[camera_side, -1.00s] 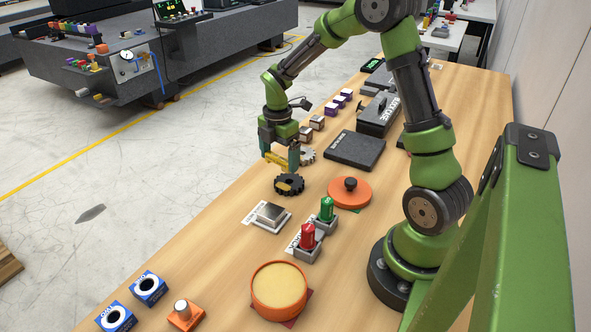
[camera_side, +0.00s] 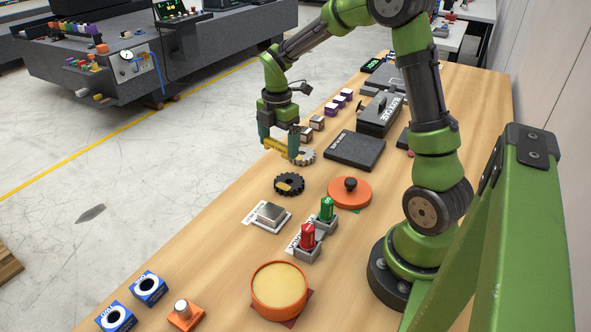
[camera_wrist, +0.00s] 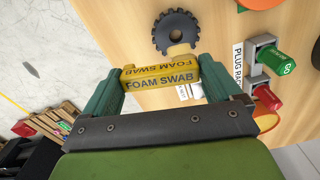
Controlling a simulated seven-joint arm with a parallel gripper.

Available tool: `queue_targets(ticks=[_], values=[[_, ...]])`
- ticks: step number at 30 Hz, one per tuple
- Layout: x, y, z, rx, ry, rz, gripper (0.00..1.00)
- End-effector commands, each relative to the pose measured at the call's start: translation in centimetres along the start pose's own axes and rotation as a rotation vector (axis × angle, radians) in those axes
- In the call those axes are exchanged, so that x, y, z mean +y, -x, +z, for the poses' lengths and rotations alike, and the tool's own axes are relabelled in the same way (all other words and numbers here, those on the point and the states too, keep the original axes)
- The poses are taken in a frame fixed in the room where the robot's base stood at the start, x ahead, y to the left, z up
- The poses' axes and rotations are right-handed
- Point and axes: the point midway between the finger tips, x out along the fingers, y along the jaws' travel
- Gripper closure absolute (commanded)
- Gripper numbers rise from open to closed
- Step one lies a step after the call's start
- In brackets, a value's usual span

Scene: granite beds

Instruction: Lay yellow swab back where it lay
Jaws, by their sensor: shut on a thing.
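The yellow swab (camera_wrist: 161,76), a block lettered FOAM SWAB, is held crosswise between the two fingers of my gripper (camera_wrist: 165,88) in the wrist view. The swab looks clear of the table. A black gear (camera_side: 289,184) lies flat on the table nearer the camera; it also shows beyond the swab in the wrist view (camera_wrist: 163,40). The place where the swab lay cannot be told for certain.
A dark case (camera_side: 355,150) and an orange lid (camera_side: 349,192) stand to the right. A grey block on a plate (camera_side: 269,216) and red and green plugs (camera_side: 308,236) are nearer. Bare wood (camera_side: 228,245) lies along the left edge.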

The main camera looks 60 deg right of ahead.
Motion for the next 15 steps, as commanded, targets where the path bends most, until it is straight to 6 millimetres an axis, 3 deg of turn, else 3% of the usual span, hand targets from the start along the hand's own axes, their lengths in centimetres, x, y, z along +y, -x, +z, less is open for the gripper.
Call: queue_targets(ticks=[5, 12, 15], values=[[0.3, -0.1, -1.8, 0.002, 0.045, -0.002, 0.41], [1.2, -0.1, -9.4, 0.003, 0.187, 0.000, 0.41], [1.4, -0.1, -11.5, 0.002, 0.208, 0.000, 0.41]])
